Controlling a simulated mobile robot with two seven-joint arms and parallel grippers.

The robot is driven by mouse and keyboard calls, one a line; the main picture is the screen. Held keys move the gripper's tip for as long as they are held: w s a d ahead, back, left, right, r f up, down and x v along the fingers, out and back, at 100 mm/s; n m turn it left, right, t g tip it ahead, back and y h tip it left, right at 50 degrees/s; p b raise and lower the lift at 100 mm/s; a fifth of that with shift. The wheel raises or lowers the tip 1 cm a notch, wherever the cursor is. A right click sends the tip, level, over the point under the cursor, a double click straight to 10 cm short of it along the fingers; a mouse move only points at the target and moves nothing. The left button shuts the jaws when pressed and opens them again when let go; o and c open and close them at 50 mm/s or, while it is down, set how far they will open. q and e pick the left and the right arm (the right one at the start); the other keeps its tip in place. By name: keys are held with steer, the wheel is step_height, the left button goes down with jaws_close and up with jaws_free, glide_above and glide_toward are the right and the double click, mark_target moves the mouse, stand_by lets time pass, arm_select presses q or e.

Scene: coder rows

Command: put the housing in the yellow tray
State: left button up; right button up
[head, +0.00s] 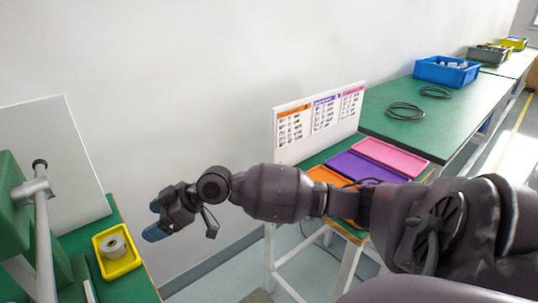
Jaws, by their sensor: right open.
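A yellow tray (137,262) sits on the green bench at the lower left. A light grey round piece with a hole (113,245), which looks like the housing, rests inside the tray. My right gripper (152,220), with blue fingertips, is open and empty. In the picture it is up and to the right of the tray, apart from it. My left gripper is not in view.
A green machine with a grey lever (42,215) stands left of the tray, before a pale panel (55,165). Orange, purple (365,168) and pink (392,157) trays lie on another bench by a label board (318,122). Beyond are cable coils (405,111) and a blue crate (446,72).

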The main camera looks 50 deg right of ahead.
steer(key=s+f+m+t+h, duration=0.25)
steer(key=s+f+m, duration=0.25)
steer(key=s+f, duration=1.15)
steer(key=s+d+f+m+h, duration=0.1)
steer(key=s+d+f+h, duration=0.1)
steer(key=s, duration=0.7)
steer(key=s+d+f+m+h, duration=0.2)
steer(key=s+h, duration=0.3)
steer(key=s, duration=0.4)
steer(key=shift+d+f+m, duration=0.15)
steer(key=shift+f+m, duration=0.15)
steer(key=shift+f, duration=0.25)
